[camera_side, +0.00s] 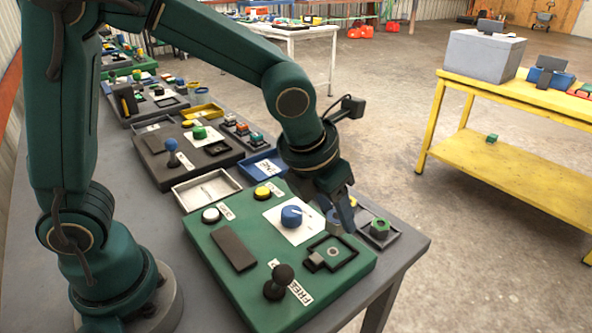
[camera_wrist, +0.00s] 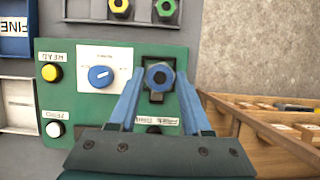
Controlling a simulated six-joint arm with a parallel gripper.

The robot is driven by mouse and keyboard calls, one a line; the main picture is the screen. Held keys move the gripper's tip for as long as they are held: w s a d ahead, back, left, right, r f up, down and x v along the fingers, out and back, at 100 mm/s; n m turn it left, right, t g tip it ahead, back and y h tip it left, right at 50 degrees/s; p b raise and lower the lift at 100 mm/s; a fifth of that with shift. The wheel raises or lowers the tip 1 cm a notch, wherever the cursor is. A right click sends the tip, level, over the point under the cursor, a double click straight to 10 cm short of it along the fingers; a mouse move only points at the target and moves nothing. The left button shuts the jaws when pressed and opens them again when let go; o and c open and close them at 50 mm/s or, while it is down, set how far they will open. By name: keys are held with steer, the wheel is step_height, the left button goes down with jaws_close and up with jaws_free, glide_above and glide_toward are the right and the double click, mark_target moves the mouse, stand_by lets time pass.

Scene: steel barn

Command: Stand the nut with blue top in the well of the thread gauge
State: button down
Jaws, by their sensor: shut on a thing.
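The nut with blue top (camera_wrist: 160,76) is between the blue fingers of my gripper (camera_wrist: 158,80) in the wrist view, its dark hole facing the camera. My gripper is shut on it. In the side view my gripper (camera_side: 343,214) is over the far right part of the green panel, and its fingers hide the nut. The thread gauge (camera_side: 313,262) is a black square frame with a well on that panel, just in front of the fingertips. Its well looks empty in the side view. In the wrist view the nut covers much of the gauge (camera_wrist: 152,97).
The green panel (camera_side: 222,283) carries a blue dial (camera_side: 292,216), yellow and white buttons, and a black knob (camera_side: 279,282). A tray beside it holds a green nut (camera_side: 379,228) and a yellow nut (camera_wrist: 119,6). A wooden compartment box (camera_wrist: 262,125) shows at right in the wrist view.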

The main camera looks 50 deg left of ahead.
mark_target(329, 231)
steer(key=shift+f, duration=2.85)
steer(key=shift+f, duration=0.15)
steer(key=shift+c, duration=1.7)
jaws_free()
